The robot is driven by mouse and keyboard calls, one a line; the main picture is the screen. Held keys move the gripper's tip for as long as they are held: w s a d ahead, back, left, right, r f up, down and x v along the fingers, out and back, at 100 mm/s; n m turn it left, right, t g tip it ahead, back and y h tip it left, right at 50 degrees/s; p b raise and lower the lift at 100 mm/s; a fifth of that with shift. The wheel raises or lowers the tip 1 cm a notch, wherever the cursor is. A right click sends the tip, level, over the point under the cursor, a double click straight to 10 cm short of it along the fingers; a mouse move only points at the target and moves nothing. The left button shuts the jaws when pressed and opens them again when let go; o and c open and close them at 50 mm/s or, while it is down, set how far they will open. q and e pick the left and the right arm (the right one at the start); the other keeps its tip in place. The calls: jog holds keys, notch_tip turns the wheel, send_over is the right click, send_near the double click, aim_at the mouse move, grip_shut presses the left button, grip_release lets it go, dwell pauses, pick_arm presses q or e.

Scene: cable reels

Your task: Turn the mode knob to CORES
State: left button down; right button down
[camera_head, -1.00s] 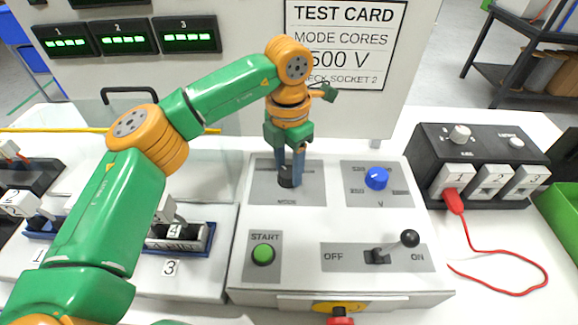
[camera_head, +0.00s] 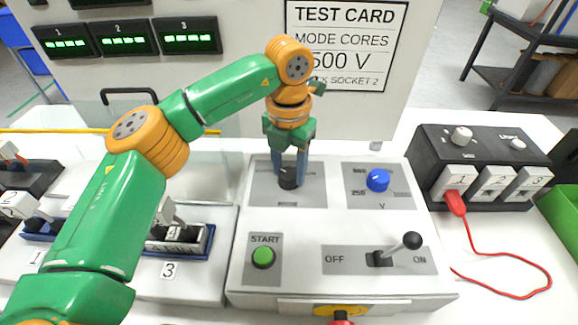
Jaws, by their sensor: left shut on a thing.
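The mode knob (camera_head: 289,182) is a black knob on a grey label plate at the back left of the white control box (camera_head: 310,222). My left gripper (camera_head: 290,172) points down at it, its blue fingers shut on the knob from either side. The fingers and wrist hide part of the knob and the markings around it, so its setting cannot be read. The test card (camera_head: 345,45) behind reads MODE CORES, 500 V and a partly hidden socket 2 line. My right gripper is not in view.
The control box also has a blue voltage knob (camera_head: 377,180), a green START button (camera_head: 263,256) and an OFF/ON lever (camera_head: 405,243). A black socket box (camera_head: 480,165) with a red plug and lead (camera_head: 455,203) stands right. Green-lit displays (camera_head: 125,40) are at back left.

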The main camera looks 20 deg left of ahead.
aim_at(288, 173)
pick_arm(q)
jog(key=shift+f, duration=0.1)
jog(key=shift+c, duration=1.6)
grip_release()
jog(key=shift+r, duration=0.2)
notch_tip(288, 173, up, 7)
jog(key=shift+s+f, duration=0.1)
